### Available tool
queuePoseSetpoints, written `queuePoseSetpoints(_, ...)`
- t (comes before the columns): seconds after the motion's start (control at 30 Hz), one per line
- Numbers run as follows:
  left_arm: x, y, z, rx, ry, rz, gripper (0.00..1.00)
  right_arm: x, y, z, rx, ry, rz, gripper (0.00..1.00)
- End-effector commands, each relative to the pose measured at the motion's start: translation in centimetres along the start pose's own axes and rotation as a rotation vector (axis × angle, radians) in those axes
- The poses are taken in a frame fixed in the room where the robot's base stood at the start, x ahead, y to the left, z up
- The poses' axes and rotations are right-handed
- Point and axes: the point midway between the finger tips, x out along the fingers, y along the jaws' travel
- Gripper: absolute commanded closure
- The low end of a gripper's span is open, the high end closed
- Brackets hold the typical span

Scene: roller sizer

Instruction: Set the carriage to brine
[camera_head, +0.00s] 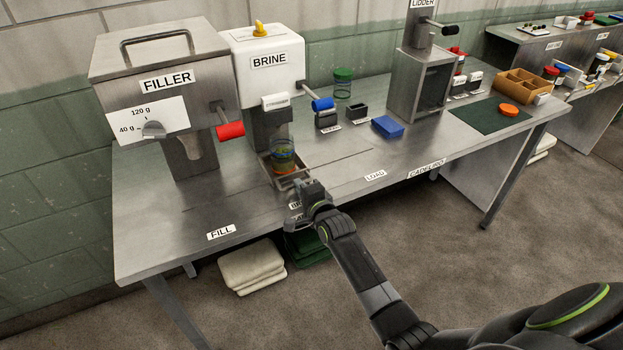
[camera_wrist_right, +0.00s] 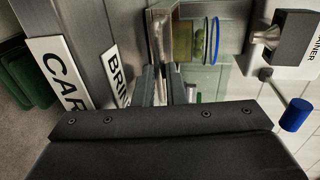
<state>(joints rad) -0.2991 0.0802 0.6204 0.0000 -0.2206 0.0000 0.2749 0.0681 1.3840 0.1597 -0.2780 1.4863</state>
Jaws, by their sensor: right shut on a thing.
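The carriage (camera_head: 266,171), a small metal tray, stands under the white brine machine (camera_head: 266,77) with a glass jar (camera_head: 283,154) on it. The jar has green contents and shows in the right wrist view (camera_wrist_right: 187,42), with a blue ring near its rim. My right gripper (camera_head: 299,186) is at the carriage's front, shut on what seems to be its handle. The fingers show in the right wrist view (camera_wrist_right: 161,82), but the gripped part is mostly hidden. The BRINE label (camera_wrist_right: 117,75) on the table lies beside the gripper. My left gripper is not in view.
The grey filler (camera_head: 165,85) with a red-handled lever (camera_head: 230,131) stands at left. A blue-handled lever (camera_head: 322,104) sticks out from the brine machine. The front table is mostly clear.

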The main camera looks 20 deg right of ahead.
Motion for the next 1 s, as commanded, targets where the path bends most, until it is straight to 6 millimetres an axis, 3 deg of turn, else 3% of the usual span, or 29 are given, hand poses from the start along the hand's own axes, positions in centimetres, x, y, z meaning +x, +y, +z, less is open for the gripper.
queuePoseSetpoints(0.53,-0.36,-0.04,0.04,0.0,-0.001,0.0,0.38,-0.01,0.13,0.51,-0.001,0.001,0.002,1.0)
queuePoseSetpoints(0.57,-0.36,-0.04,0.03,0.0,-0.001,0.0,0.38,-0.01,0.13,0.5,-0.001,0.001,0.002,0.87)
queuePoseSetpoints(0.63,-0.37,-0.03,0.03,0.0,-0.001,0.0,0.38,-0.01,0.12,0.5,-0.001,0.001,0.002,0.8)
queuePoseSetpoints(1.0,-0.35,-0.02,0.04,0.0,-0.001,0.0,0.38,-0.43,0.09,0.49,-0.001,0.001,0.0,0.8)
